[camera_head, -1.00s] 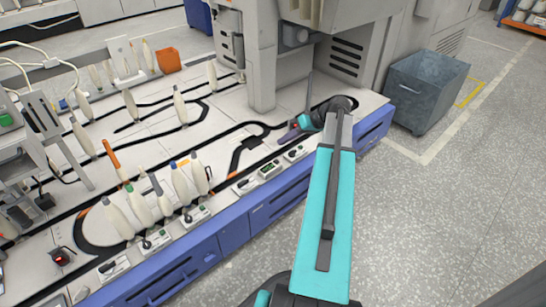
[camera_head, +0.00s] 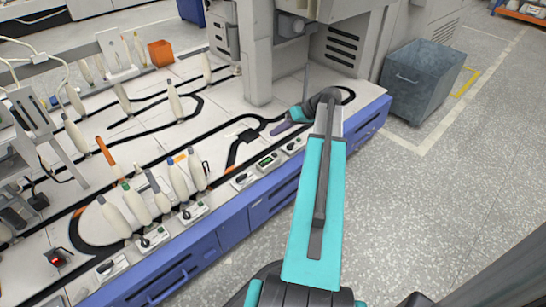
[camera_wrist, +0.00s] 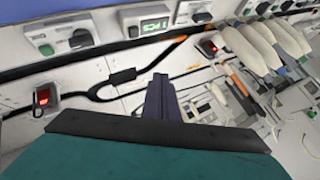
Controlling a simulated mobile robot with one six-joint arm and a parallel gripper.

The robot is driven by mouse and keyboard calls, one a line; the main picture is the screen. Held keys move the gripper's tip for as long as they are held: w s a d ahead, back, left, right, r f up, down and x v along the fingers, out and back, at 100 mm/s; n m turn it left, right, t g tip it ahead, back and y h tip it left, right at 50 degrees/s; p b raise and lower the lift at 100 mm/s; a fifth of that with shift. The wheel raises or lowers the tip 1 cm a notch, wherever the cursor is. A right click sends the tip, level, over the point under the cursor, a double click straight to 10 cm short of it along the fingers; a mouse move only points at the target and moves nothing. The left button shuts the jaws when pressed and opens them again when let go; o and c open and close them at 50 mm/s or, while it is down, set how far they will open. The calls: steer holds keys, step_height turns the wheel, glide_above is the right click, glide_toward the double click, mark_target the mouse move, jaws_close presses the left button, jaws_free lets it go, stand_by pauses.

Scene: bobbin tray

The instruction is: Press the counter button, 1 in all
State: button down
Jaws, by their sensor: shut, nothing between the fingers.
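A small white counter box with a lit green display (camera_head: 267,160) sits on the front edge of the bench. In the wrist view its display (camera_wrist: 153,24) reads PCS, at the top centre. A small green spot, perhaps its button (camera_wrist: 134,31), shows beside the display, too small to be sure. My gripper (camera_head: 283,128) is shut and empty, above the bench behind the counter box in the head view. In the wrist view the dark, closed fingers (camera_wrist: 159,88) show below the counter, apart from it.
White switch boxes with dark knobs (camera_head: 150,238) line the front edge. Red-lit boxes (camera_wrist: 42,98) stand on the bench. Tall white bobbins (camera_head: 176,180) stand left of my gripper. A grey machine column (camera_head: 256,60) rises behind. A grey bin (camera_head: 424,80) stands right; the floor in front is clear.

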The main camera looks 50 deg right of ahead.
step_height(320, 180, down, 5)
steer(key=b, duration=0.3)
steer(key=shift+f, duration=0.1)
steer(key=shift+f+b, duration=0.6)
steer(key=shift+f, duration=0.7)
steer(key=shift+f, duration=0.9)
stand_by(2.1)
steer(key=shift+r, duration=0.1)
steer(key=shift+r+p, duration=0.65)
steer(key=shift+r, duration=0.15)
steer(key=shift+r, duration=0.15)
steer(key=shift+r+p, duration=1.75)
steer(key=shift+r, duration=0.6)
